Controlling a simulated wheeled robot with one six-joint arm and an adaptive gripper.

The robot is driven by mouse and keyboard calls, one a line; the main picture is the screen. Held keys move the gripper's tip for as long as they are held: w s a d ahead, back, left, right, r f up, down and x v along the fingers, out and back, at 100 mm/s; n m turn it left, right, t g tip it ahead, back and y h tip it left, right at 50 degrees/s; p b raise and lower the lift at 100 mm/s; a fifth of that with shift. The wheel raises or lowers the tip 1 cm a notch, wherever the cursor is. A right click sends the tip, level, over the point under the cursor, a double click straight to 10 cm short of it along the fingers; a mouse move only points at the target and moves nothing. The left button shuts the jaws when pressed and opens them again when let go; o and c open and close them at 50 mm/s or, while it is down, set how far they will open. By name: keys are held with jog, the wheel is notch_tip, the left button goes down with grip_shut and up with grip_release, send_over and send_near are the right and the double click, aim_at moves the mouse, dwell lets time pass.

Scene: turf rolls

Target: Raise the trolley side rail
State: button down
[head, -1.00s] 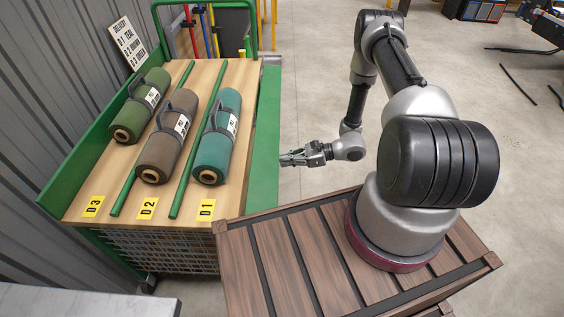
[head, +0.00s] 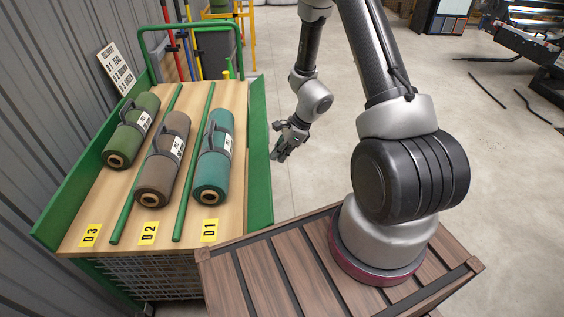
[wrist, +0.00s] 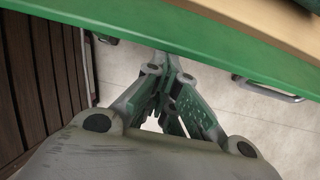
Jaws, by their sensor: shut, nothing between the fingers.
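The green trolley side rail (head: 260,160) runs along the right edge of the trolley's wooden deck (head: 190,215). It shows as a narrow green panel outside the deck edge; its exact tilt is hard to tell. My gripper (head: 277,158) is shut and empty, just right of the rail, pointing down and left. In the wrist view the rail (wrist: 90,24) crosses the top as a green band, with the deck beyond. My fingertips (wrist: 167,60) are close to its lower edge in the picture; I cannot tell if they touch.
Teal (head: 213,160), brown (head: 163,160) and green (head: 131,130) turf rolls lie strapped on the deck, separated by green bars. A green push handle (head: 190,27) and a sign (head: 115,68) stand behind.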

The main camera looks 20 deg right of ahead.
jog(key=shift+g+h, duration=0.3)
jog(key=shift+h, duration=0.6)
jog(key=a+r, duration=0.1)
jog(key=w+a+r, duration=0.1)
jog(key=a+r, duration=0.2)
jog(key=shift+w+a+r, duration=0.25)
jog(key=shift+a+r, duration=0.1)
jog(key=shift+w+a+r, duration=0.2)
jog(key=shift+a, duration=0.35)
jog(key=shift+w+a+r, duration=0.15)
jog(key=shift+a+r, duration=0.05)
jog(key=shift+a, duration=0.3)
jog(key=shift+w+a+r, duration=0.2)
jog(key=shift+a, duration=0.35)
jog(key=shift+d, duration=0.1)
